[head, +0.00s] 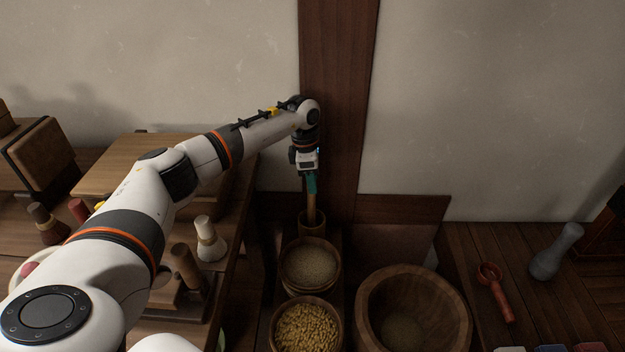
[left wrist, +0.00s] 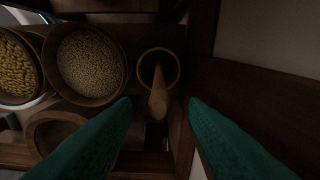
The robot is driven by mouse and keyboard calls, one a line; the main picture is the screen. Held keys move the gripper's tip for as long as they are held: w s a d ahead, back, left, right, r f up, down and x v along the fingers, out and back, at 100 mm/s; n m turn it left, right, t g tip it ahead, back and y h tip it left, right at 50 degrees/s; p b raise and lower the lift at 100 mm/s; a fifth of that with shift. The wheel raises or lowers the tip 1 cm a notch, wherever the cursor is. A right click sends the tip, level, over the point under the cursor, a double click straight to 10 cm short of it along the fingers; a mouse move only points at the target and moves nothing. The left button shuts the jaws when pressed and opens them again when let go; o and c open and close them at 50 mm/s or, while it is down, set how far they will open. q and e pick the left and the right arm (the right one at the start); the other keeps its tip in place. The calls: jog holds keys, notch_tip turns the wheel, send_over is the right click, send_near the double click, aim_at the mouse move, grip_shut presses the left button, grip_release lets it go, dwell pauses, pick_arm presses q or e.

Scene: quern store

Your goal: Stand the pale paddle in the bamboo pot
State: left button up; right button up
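The pale paddle (head: 311,208) stands in the bamboo pot (head: 312,231), its lower part inside the mouth and hidden. In the left wrist view the paddle (left wrist: 158,103) rises from the pot's round opening (left wrist: 143,70) towards the camera. My left gripper (head: 311,186), with green fingers, is just above the pot, pointing down. In the left wrist view its fingers (left wrist: 160,103) are spread wide, one on each side of the paddle, with a gap visible on both sides. My right gripper is in neither view.
A bowl of pale grain (head: 310,264) stands just in front of the pot, with a bowl of yellow grain (head: 307,329) nearer. A large wooden bowl (head: 450,310) is to the right. A dark wooden post (head: 340,120) rises close behind the gripper. A shelf with wooden tools is at left.

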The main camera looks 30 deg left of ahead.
pick_arm(q)
jog(key=r, duration=0.3)
jog(key=r+p, duration=0.1)
jog(key=r, duration=0.1)
jog(key=shift+s+a+r, duration=0.2)
jog(key=shift+a+r, duration=0.05)
jog(key=shift+r, duration=0.1)
jog(key=r, duration=0.5)
jog(key=shift+s+a+r+p, duration=0.2)
jog(key=shift+s+a+p, duration=0.05)
jog(key=shift+p, duration=0.15)
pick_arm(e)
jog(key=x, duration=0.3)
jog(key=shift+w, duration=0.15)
pick_arm(q)
jog(key=shift+f, duration=0.1)
